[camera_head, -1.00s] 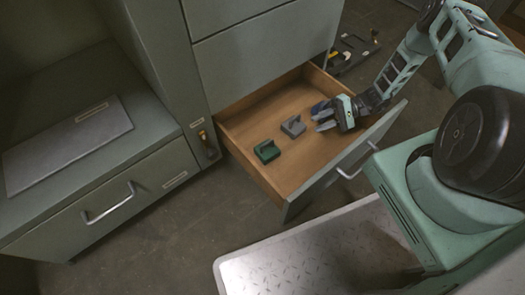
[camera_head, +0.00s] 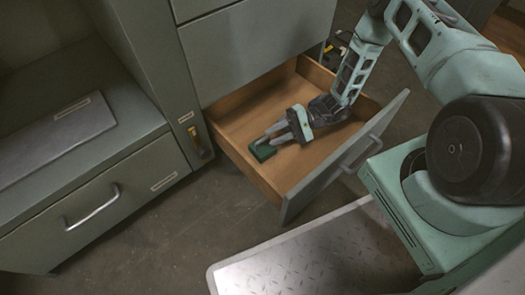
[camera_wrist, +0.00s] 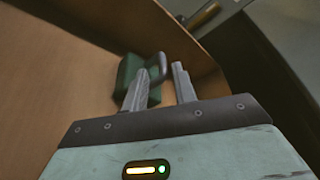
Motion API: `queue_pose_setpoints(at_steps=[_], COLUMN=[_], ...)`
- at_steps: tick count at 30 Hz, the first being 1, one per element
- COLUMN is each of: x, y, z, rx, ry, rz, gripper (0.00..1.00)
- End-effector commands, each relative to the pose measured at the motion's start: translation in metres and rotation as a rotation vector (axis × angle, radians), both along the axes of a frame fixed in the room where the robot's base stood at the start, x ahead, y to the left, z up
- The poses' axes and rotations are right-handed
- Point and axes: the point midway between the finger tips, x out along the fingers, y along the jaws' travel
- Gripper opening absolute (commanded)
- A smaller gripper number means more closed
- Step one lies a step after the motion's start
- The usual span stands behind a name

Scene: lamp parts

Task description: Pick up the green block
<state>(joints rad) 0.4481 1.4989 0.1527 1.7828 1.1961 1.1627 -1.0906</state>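The green block (camera_head: 262,152) lies in the open drawer near its left front corner. My gripper (camera_head: 270,138) reaches down into the drawer, with its fingertips right at the block. In the wrist view the green block (camera_wrist: 128,72) sits just beyond the fingers, and its raised dark end stands in line with the gap between them. My gripper (camera_wrist: 160,80) is open there, its two fingers apart. The left finger covers part of the block. I cannot tell whether a finger touches it.
The wooden drawer (camera_head: 235,130) has low walls close to the block on its left side. The grey cabinet (camera_head: 260,45) rises behind it. A lower cabinet with a flat grey panel (camera_head: 50,145) stands left. The grey block seen earlier is hidden now.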

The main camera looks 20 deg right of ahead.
Motion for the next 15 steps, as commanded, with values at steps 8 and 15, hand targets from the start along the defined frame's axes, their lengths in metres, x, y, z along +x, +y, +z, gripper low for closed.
queue_pose_setpoints(at_steps=[8,15], x=[0.001,0.001], y=[0.022,0.022], z=[-0.006,-0.005], rx=[-0.001,-0.001], ry=[-0.001,-0.001], rz=[0.001,-0.001], gripper=[0.28,0.08])
